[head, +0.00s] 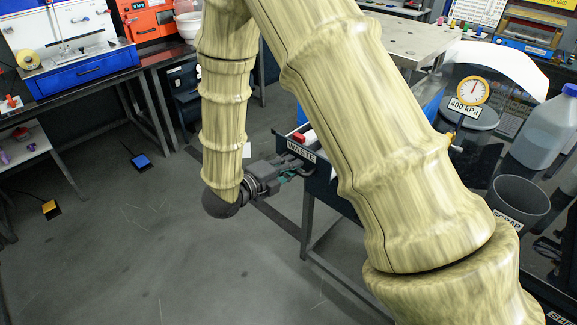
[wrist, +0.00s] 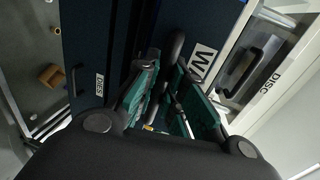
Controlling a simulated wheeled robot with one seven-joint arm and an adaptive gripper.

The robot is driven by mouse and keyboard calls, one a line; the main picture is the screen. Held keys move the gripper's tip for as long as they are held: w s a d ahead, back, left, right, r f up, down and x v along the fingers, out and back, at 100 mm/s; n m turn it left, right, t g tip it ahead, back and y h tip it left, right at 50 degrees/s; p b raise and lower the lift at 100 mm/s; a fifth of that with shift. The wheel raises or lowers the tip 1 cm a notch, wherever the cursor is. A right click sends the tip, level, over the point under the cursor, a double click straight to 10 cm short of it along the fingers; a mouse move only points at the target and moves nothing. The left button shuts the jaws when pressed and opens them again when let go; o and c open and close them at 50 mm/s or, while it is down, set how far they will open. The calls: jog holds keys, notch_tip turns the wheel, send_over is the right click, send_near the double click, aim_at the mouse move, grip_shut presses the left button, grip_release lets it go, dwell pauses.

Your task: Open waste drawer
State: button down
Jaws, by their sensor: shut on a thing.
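The waste drawer (head: 301,152) shows in the middle of the head view, its front marked WASTE. It stands out from the bench, and a red thing and a pale thing show inside it. In the wrist view its label (wrist: 202,62) is partly hidden, with only a W readable. My gripper (head: 293,168) is at the drawer front, below the label. In the wrist view my gripper (wrist: 173,82) has its green-padded fingers on both sides of the dark drawer handle (wrist: 177,47) and is shut on it. My arm hides how far out the drawer is.
A drawer labelled DIES (wrist: 99,84) and a part labelled DISC (wrist: 268,84) flank it in the wrist view. A scrap bin (head: 520,197) and a pressure gauge (head: 472,92) stand on the right. The grey floor (head: 150,240) left of my gripper is mostly clear.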

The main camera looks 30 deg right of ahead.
jog(key=c, duration=1.5)
grip_release()
jog(key=shift+a, duration=0.1)
jog(key=v, duration=1.1)
jog(key=shift+s+a+r, duration=0.1)
jog(key=shift+s+a, duration=0.05)
jog(key=shift+a, duration=0.25)
